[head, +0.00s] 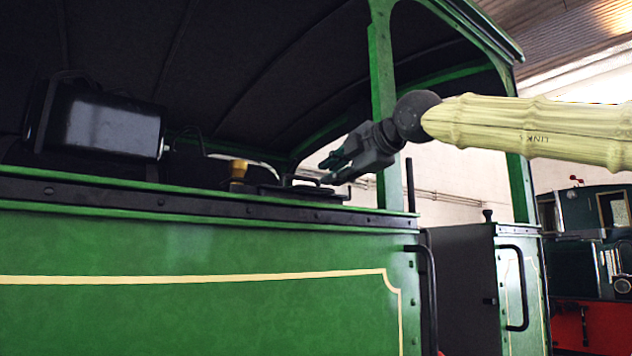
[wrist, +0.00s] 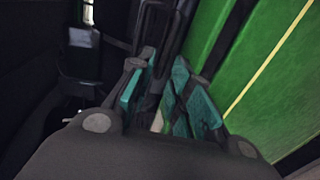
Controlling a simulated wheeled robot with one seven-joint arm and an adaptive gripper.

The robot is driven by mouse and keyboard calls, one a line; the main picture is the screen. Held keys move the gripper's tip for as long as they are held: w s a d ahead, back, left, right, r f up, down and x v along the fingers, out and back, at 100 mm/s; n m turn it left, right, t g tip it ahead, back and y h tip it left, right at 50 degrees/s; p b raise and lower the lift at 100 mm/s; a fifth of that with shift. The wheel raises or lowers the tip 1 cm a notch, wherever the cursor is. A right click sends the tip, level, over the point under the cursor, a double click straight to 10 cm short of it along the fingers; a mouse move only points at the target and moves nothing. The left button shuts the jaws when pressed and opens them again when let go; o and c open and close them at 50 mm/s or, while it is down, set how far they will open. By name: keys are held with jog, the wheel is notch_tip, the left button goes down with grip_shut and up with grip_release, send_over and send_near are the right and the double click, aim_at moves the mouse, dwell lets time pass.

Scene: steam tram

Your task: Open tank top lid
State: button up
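The tank top lid (head: 305,192) is a flat dark plate on top of the green tank (head: 200,300), near its right end, and it looks closed. A thin dark handle (head: 300,179) rises from it. My gripper (head: 323,172) is open, just above and right of the handle, with its fingers pointing left. In the wrist view, my gripper (wrist: 163,62) shows teal finger pads apart, with dark bars (wrist: 158,22) beyond the tips, probably the lid's handle. I cannot tell whether the fingers touch it.
A brass-coloured fitting (head: 238,170) stands left of the lid. A box-shaped lamp (head: 108,125) is farther left. A green cab post (head: 382,75) rises close behind my gripper, and the dark roof (head: 220,60) hangs overhead. A black handrail (head: 430,290) is below right.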

aim_at(319, 188)
jog(key=w, duration=0.2)
jog(key=w+a+f+p, duration=0.1)
jog(key=w, duration=0.1)
jog(key=w+a+f, duration=0.1)
jog(key=w, duration=0.1)
jog(key=shift+w+a+f+p, duration=0.1)
jog(key=shift+a+p, duration=0.1)
jog(key=shift+p, duration=0.1)
jog(key=shift+a+p, duration=0.4)
jog(key=shift+a, duration=0.3)
jog(key=shift+w+f, duration=0.3)
jog(key=shift+w, duration=0.45)
jog(key=shift+s+r, duration=0.15)
jog(key=shift+s, duration=0.15)
jog(key=shift+c, duration=0.7)
grip_shut()
